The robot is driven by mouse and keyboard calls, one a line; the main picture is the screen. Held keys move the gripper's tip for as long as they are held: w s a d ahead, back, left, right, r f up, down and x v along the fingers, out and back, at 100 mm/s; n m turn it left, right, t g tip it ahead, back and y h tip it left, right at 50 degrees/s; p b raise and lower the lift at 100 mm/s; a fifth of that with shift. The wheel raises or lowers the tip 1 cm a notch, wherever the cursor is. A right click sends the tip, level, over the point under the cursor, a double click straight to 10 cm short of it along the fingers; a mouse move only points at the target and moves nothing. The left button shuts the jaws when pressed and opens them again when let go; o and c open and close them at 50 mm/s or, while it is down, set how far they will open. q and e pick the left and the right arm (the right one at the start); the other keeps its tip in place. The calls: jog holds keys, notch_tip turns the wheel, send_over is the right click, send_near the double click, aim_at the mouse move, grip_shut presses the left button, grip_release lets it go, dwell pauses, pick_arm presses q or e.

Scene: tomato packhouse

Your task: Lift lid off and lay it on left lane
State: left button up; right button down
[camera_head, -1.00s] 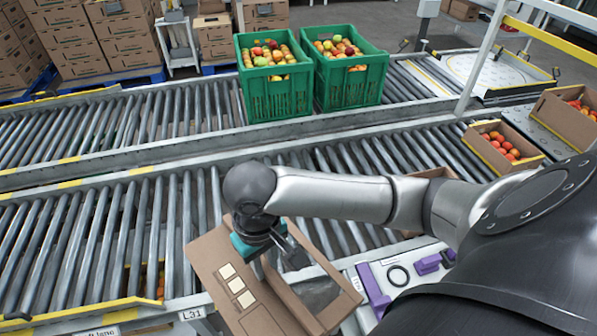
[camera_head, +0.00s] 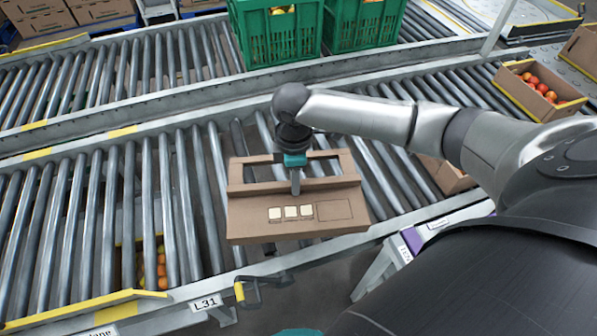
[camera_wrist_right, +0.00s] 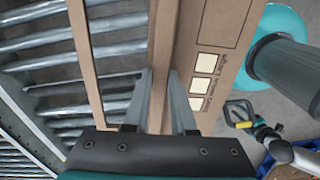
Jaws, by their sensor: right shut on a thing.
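The brown cardboard lid (camera_head: 345,222) has a slot, three cream labels and a printed outline. It is in the middle of the head view, over the near edge of the roller conveyor. My right gripper (camera_head: 295,188) is shut on its bar between the openings. The right wrist view shows the fingers (camera_wrist_right: 160,100) on either side of the cardboard (camera_wrist_right: 225,35). The lid is clear of the rollers as far as I can tell. The near roller lane (camera_head: 75,235) stretches to the left, its rollers bare. My left gripper is not in view.
Two green crates (camera_head: 275,35) stand on the far conveyor. A carton of tomatoes (camera_head: 527,98) stands at the right; another carton (camera_head: 445,173) is partly behind my arm. Yellow guard edging (camera_head: 85,308) and an L31 label (camera_head: 207,302) line the near edge. Fruit shows below the rollers.

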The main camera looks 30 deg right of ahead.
jog(key=f, duration=0.1)
jog(key=w+d+f+n+b, duration=0.1)
jog(key=f+n, duration=0.1)
jog(key=shift+w+d+b, duration=0.25)
jog(key=shift+d+b, duration=0.05)
jog(key=shift+d, duration=0.1)
jog(key=shift+w+d+n, duration=0.1)
jog(key=shift+n, duration=0.2)
jog(key=shift+f+b, duration=0.45)
jog(key=shift+b, duration=0.2)
notch_tip(320, 180, down, 4)
jog(key=b, duration=0.5)
jog(key=shift+f, duration=0.1)
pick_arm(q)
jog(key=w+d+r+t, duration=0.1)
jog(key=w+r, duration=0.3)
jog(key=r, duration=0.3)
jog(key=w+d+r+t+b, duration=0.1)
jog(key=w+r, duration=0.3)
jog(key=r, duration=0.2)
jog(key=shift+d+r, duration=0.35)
pick_arm(e)
jog(key=shift+f, duration=1.2)
